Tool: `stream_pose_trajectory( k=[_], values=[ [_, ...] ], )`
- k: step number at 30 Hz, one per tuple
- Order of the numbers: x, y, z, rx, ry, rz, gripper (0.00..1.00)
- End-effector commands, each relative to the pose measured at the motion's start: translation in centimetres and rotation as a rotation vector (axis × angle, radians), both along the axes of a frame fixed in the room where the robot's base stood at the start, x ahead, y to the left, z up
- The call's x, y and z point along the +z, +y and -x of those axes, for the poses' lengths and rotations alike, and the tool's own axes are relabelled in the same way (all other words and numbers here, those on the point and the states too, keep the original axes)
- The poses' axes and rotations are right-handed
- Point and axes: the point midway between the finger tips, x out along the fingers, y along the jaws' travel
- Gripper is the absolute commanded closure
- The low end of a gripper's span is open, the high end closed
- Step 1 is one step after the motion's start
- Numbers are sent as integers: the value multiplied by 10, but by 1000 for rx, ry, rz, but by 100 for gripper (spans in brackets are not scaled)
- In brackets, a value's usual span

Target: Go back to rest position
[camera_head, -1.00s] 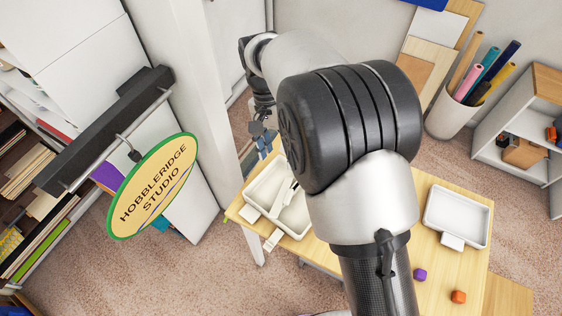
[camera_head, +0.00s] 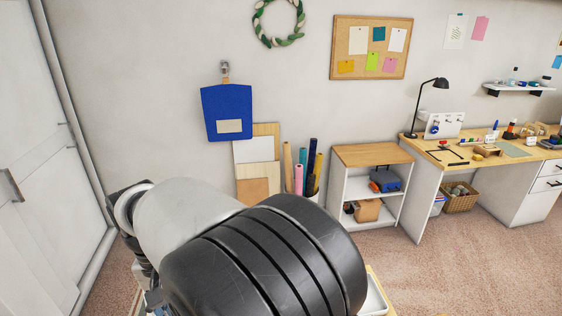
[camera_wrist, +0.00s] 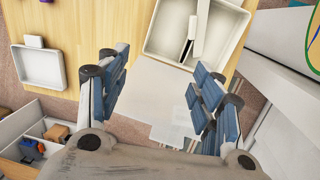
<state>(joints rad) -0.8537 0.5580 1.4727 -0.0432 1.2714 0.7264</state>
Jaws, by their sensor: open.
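My gripper (camera_wrist: 160,92) is open in the wrist view, with its blue-padded fingers wide apart and nothing between them. It hangs above the edge of a wooden table (camera_wrist: 105,60). In the head view my arm fills the lower middle, and the gripper is mostly hidden at the lower left. A larger white tray (camera_wrist: 160,48) stands on the table beyond the fingers, with white and dark pieces in it. A smaller white tray (camera_wrist: 57,80) stands at the left, and part of it shows in the head view (camera_head: 374,300).
A low shelf unit (camera_head: 372,160) and a desk (camera_head: 480,150) stand along the wall. A bin of coloured rolls (camera_head: 304,180) and leaning boards (camera_head: 258,160) are behind my arm. A white door (camera_head: 45,160) is at the left. Carpet is free at the lower right.

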Motion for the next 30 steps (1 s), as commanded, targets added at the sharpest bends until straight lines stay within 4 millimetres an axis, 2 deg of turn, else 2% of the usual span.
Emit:
stream_pose_trajectory(
  k=[1, 4, 8, 13, 18, 21, 24, 30],
  values=[
    [15, -30, -10, -21, -19, -33, 40],
    [39, -83, -19, -36, -57, -84, 40],
    [61, -151, -15, -56, -117, -140, 40],
    [73, -232, 10, -78, -215, -187, 40],
    [65, -299, 51, -99, -327, -204, 40],
    [53, -327, 77, -107, -390, -199, 40],
    [40, -346, 97, -113, -440, -188, 40],
    [24, -361, 117, -115, -489, -170, 40]
  ],
)
